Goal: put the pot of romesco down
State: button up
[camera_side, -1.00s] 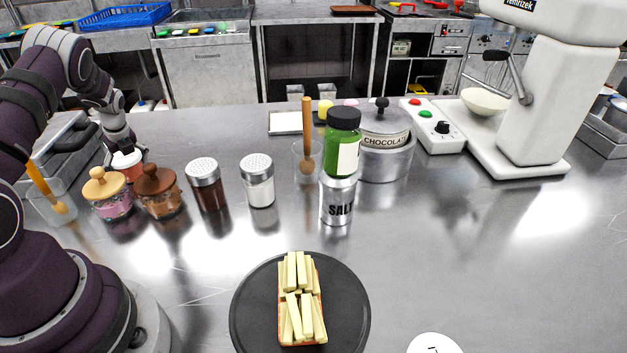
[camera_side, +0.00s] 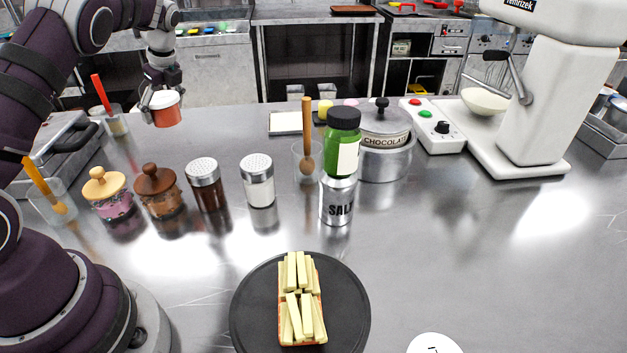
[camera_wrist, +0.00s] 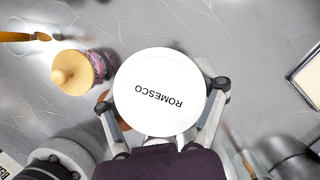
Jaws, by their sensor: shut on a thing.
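The pot of romesco (camera_side: 167,115) is a small red-orange pot with a white lid, upright at the upper left of the side view. My gripper (camera_side: 158,104) is shut on it and holds it up above the counter, clear of the other jars. In the wrist view the white lid (camera_wrist: 158,92) reads ROMESCO and sits between the two fingers of my gripper (camera_wrist: 165,100). The lid hides most of what lies straight below it.
Jars with a yellow lid (camera_side: 109,194) and a brown lid (camera_side: 159,191), a brown shaker (camera_side: 207,184) and a white shaker (camera_side: 258,180) stand in a row. A dark round plate (camera_side: 250,318) bears pale sticks. Steel counter (camera_side: 480,270) is bare at right.

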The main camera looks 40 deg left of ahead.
aim_at(183, 171)
jog(key=w+d+r+n+g+h, duration=0.1)
jog(key=d+r+n, duration=0.2)
jog(key=d, duration=0.9)
jog(key=w+d+r+n+g, duration=0.1)
jog(key=w+d+r+n, duration=0.15)
jog(key=d, duration=1.05)
jog(key=a+f+m+t, duration=0.1)
jog(key=a+f+m, duration=0.2)
jog(key=a, duration=0.9)
jog(key=shift+w+f+m+y, duration=0.2)
jog(key=shift+w+m+y, duration=0.2)
jog(key=shift+w+m, duration=0.05)
jog(key=s+a+f+m+t, duration=0.1)
jog(key=a, duration=0.3)
jog(key=s+a+f+m, duration=0.1)
jog(key=a+m, duration=0.1)
jog(key=a, duration=0.1)
jog(key=s+a+f+m+t, duration=0.1)
jog(key=s+a+f+m, duration=0.1)
jog(key=a, duration=0.2)
jog(key=shift+a+t, duration=0.3)
jog(key=shift+a, duration=0.05)
jog(key=shift+m, duration=0.3)
jog(key=f, duration=0.9)
jog(key=shift+s+a+f, duration=0.25)
jog(key=shift+a+f, duration=0.05)
jog(key=shift+f, duration=0.4)
jog(key=shift+f, duration=0.15)
jog(key=o, duration=1.3)
jog(key=shift+c, duration=0.2)
